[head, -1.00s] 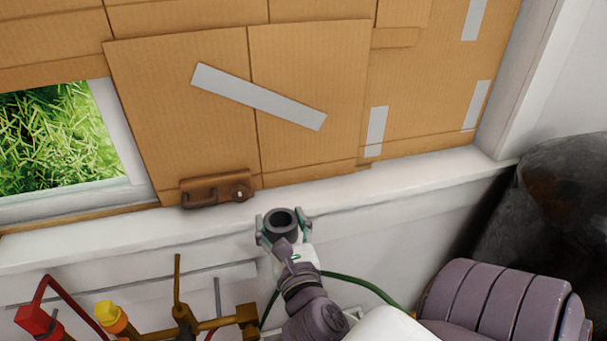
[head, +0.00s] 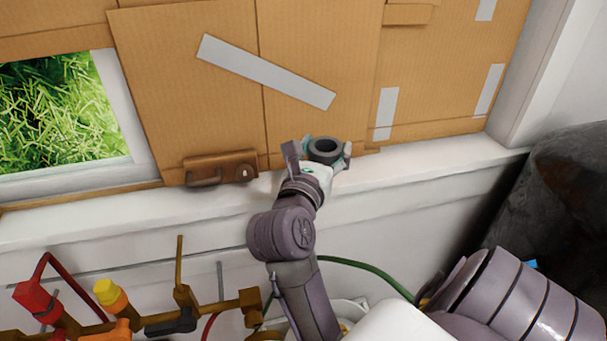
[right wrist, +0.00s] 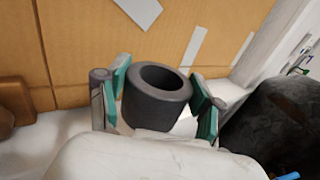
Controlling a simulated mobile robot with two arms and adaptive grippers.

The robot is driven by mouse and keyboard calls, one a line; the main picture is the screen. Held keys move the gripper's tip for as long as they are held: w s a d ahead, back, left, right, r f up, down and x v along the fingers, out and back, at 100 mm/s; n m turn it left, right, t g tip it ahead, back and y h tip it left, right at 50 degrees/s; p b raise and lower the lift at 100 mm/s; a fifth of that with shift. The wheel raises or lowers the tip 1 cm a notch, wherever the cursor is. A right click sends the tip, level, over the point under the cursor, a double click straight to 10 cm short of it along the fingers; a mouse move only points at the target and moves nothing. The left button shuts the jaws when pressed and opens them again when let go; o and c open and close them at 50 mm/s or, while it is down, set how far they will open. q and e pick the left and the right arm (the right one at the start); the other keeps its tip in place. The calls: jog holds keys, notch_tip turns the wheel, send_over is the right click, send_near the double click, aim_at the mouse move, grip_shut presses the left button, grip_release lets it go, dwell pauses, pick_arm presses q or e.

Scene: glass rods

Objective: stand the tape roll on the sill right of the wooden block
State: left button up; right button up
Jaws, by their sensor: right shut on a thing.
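The tape roll (head: 324,151) is dark grey with a round hole facing up. My right gripper (head: 325,150) is shut on it, over the sill and to the right of the wooden block. In the right wrist view the roll (right wrist: 156,98) sits between the teal pads of the gripper (right wrist: 157,98). I cannot tell whether the roll touches the sill. The wooden block (head: 219,168) is brown, with a handle-like piece and a light knob, and stands on the white sill (head: 420,163) against the cardboard. My left gripper is not in view.
Taped cardboard (head: 315,80) covers the window behind the sill. Red and yellow valves on brass pipes (head: 215,322) lie below at the left. A green hose (head: 365,268) runs below the sill. A dark rounded object (head: 560,200) stands at the right. The sill's right part is clear.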

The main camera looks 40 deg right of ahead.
jog(key=w+f, duration=0.1)
jog(key=w, duration=0.1)
jog(key=w+f+p, duration=0.1)
jog(key=w, duration=0.1)
jog(key=w+f, duration=0.1)
jog(key=w, duration=0.1)
jog(key=shift+d+f, duration=0.25)
jog(key=shift+d, duration=0.1)
jog(key=shift+w+f, duration=0.2)
jog(key=shift+f, duration=0.15)
notch_tip(320, 180, down, 3)
jog(key=shift+s+f+p, duration=0.1)
jog(key=shift+p, duration=0.55)
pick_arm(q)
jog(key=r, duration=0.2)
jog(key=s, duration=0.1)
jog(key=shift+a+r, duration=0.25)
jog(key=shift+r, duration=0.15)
pick_arm(e)
jog(key=shift+f, duration=0.15)
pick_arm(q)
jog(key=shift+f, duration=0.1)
pick_arm(e)
jog(key=shift+f, duration=0.1)
jog(key=o, duration=0.8)
jog(key=shift+f, duration=0.1)
jog(key=o, duration=0.4)
jog(key=shift+o, duration=0.2)
jog(key=shift+r, duration=0.2)
